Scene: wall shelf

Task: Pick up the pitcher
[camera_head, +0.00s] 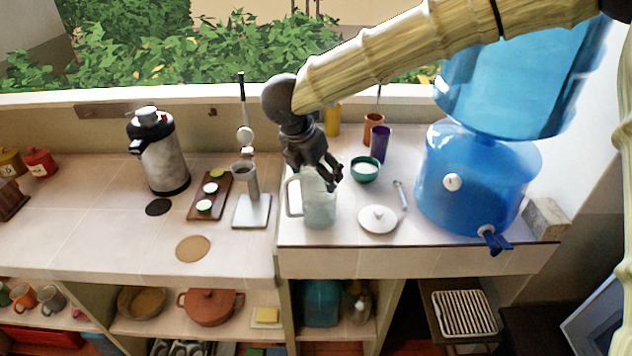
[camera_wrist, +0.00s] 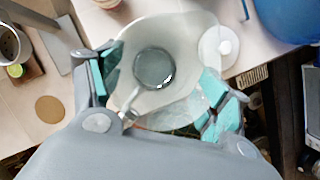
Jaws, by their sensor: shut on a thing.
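The pitcher (camera_head: 319,209) is a pale, see-through jug with its handle on the left in the head view. It is upright at the front of the right-hand counter, and I cannot tell whether its base touches the counter. My gripper (camera_head: 327,178) comes down from above, at the pitcher's rim. In the wrist view the pitcher (camera_wrist: 185,37) is seen from above, its round base visible inside. My gripper (camera_wrist: 163,88) is shut on it, with teal pads on either side. The far side of the grip is partly hidden.
A white lid (camera_head: 378,219), a green bowl (camera_head: 364,170) and a purple cup (camera_head: 380,142) stand right of the pitcher. A large blue water dispenser (camera_head: 470,185) is farther right. A scale-like stand (camera_head: 252,210) is to the left. The counter's front edge (camera_head: 400,246) is close.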

